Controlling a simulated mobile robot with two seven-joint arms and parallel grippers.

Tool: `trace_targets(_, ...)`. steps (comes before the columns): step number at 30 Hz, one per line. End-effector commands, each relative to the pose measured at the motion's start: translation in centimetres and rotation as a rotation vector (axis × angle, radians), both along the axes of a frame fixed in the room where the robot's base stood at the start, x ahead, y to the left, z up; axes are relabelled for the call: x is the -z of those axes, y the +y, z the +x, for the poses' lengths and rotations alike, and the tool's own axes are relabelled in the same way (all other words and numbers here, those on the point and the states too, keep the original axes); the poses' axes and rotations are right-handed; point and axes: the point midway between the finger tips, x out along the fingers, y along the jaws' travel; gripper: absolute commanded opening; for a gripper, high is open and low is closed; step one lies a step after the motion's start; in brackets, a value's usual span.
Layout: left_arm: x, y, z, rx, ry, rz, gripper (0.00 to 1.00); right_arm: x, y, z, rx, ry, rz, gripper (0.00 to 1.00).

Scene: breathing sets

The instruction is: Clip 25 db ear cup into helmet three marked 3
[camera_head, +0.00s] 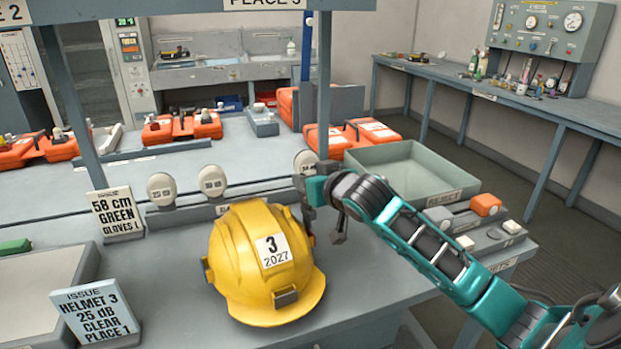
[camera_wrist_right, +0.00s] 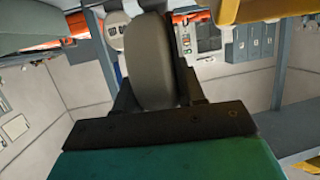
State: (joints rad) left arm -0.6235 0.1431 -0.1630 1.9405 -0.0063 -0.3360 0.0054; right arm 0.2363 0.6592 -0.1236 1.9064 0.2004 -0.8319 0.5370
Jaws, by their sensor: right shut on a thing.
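The yellow helmet (camera_head: 250,265), marked 3 and 2027, stands on the near bench; its edge also shows at the top right of the right wrist view (camera_wrist_right: 265,10). My right gripper (camera_head: 318,205) is beside the helmet's right side in the head view. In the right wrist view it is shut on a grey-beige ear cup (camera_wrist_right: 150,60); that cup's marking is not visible. In the head view the held cup is hidden by the gripper. A round cup marked 25 (camera_head: 160,189) and another marked 30 (camera_head: 212,181) stand behind the helmet. My left gripper is not in view.
An issue card (camera_head: 92,312) reads helmet 3, 25 dB, clear, place 1. Another card (camera_head: 116,214) stands behind it. A grey-green tray (camera_head: 410,172) lies behind my right arm. A third round cup (camera_head: 305,161) stands near the post (camera_head: 323,80). Orange cases line the back bench.

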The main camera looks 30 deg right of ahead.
Motion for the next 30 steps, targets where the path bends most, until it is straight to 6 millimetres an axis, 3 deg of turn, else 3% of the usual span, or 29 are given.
trace_targets(30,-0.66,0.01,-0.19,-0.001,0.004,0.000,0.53,0.00,0.01,0.02,0.000,-0.001,0.000,0.01)
